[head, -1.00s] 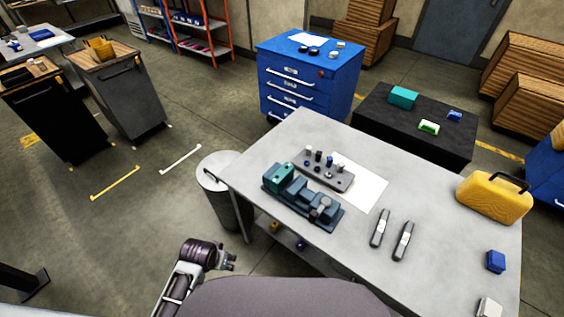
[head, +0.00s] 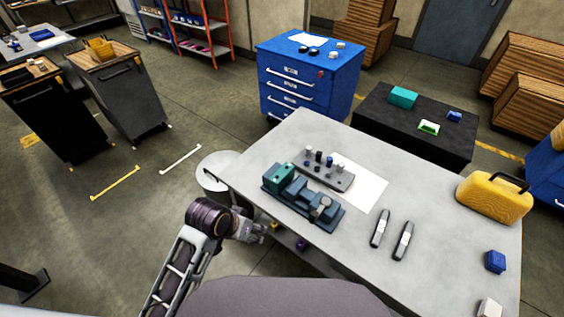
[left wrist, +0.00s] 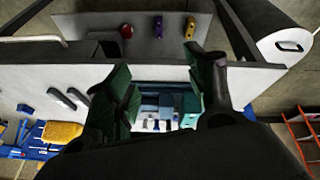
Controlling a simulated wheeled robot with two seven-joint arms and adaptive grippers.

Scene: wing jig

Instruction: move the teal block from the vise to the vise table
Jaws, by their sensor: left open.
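The teal block (head: 278,177) sits at the left end of the dark blue vise (head: 318,208). The vise stands on the grey vise table (head: 437,208), near its left front edge. My left gripper (head: 262,232) is in front of that edge, low and apart from the vise and block. In the left wrist view, my left gripper's dark green fingers (left wrist: 165,92) are spread with nothing held between them. The vise (left wrist: 158,106) and the teal block (left wrist: 190,114) show beyond, between the fingers, partly hidden. My right gripper is not in view.
Behind the vise are a grey plate with several pegs (head: 325,172) and a white sheet (head: 362,185). Two grey tools (head: 391,234), a yellow case (head: 494,198) and a blue block (head: 495,261) lie right. A bin (head: 214,172) stands left. The table's middle is clear.

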